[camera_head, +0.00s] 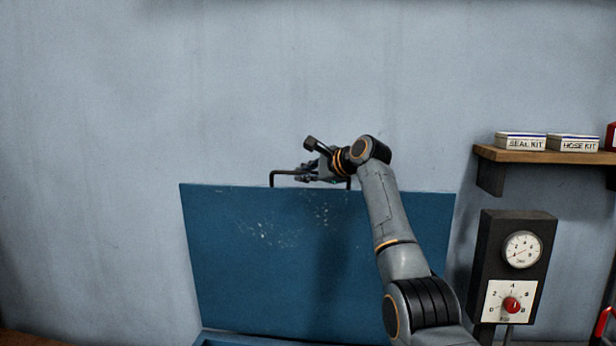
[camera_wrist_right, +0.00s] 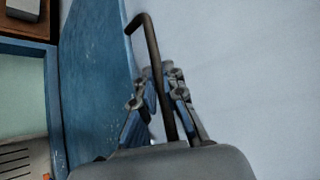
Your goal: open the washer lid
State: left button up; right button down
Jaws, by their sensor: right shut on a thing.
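The washer lid (camera_head: 300,255) is a blue panel with scuffed paint, standing raised and nearly upright in front of the wall. Its dark bar handle (camera_head: 277,174) runs along the top edge. My right gripper (camera_head: 308,172) is at the handle, and in the right wrist view its fingers (camera_wrist_right: 160,95) are closed around the dark handle bar (camera_wrist_right: 147,38). The lid's blue face (camera_wrist_right: 95,85) also shows in that view. Part of the washer's blue rim (camera_head: 250,341) shows below the lid. My left gripper is not in view.
A wooden shelf (camera_head: 545,156) with a seal kit box (camera_head: 520,141) and a hose kit box (camera_head: 572,143) is at the right. Below it hangs a dark control box (camera_head: 490,250) with a gauge and a red knob. The wall left of the lid is clear.

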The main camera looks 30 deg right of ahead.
jog(key=shift+f, duration=0.2)
jog(key=c, duration=1.4)
grip_release()
jog(key=shift+w, duration=0.1)
jog(key=shift+r, duration=0.15)
jog(key=shift+s+d+r, duration=0.1)
jog(key=shift+s, duration=0.25)
jog(key=v, duration=1.1)
jog(key=shift+s, duration=0.1)
